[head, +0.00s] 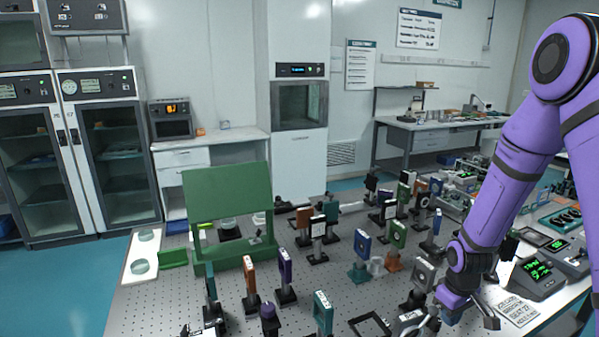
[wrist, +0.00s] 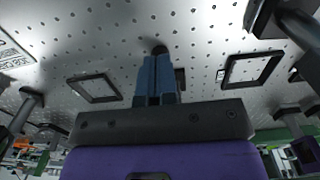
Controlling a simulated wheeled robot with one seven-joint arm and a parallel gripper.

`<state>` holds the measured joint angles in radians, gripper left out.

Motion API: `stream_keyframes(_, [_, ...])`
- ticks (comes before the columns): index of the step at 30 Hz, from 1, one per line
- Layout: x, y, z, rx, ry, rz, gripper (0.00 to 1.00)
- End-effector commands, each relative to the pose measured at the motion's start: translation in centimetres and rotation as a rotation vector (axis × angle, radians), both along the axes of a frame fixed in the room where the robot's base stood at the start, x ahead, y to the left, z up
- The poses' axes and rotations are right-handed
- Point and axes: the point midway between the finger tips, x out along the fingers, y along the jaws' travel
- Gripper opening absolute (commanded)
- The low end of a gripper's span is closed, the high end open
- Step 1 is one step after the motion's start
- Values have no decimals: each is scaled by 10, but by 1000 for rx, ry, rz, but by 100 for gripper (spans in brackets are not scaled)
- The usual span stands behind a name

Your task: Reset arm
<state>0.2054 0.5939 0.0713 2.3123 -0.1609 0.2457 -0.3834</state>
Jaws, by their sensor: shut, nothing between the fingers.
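My purple arm (head: 515,165) reaches down from the upper right over the right part of the optical table (head: 185,300). My gripper (wrist: 157,68) shows in the wrist view with its two blue-grey fingers together and nothing between them. The fingers are over the perforated tabletop. In the head view the arm's end is low at the right, among the optics, and its fingertips are hard to make out.
Black square frames lie left (wrist: 92,88) and right (wrist: 250,68) of the fingers. Mounted optics, including a teal one (head: 322,313) and a purple one (head: 285,268), crowd the table. A green stand (head: 228,184) is at left; instruments with green displays (head: 537,270) are at right.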

Motion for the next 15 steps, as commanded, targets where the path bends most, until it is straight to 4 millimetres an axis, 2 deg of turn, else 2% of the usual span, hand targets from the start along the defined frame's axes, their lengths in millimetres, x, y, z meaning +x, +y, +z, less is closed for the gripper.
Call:
stream_keyframes(6, [1, -1, 17, -1, -5, -2, 0])
stream_keyframes(15, [2, -2, 19, -1, -5, -4, 0])
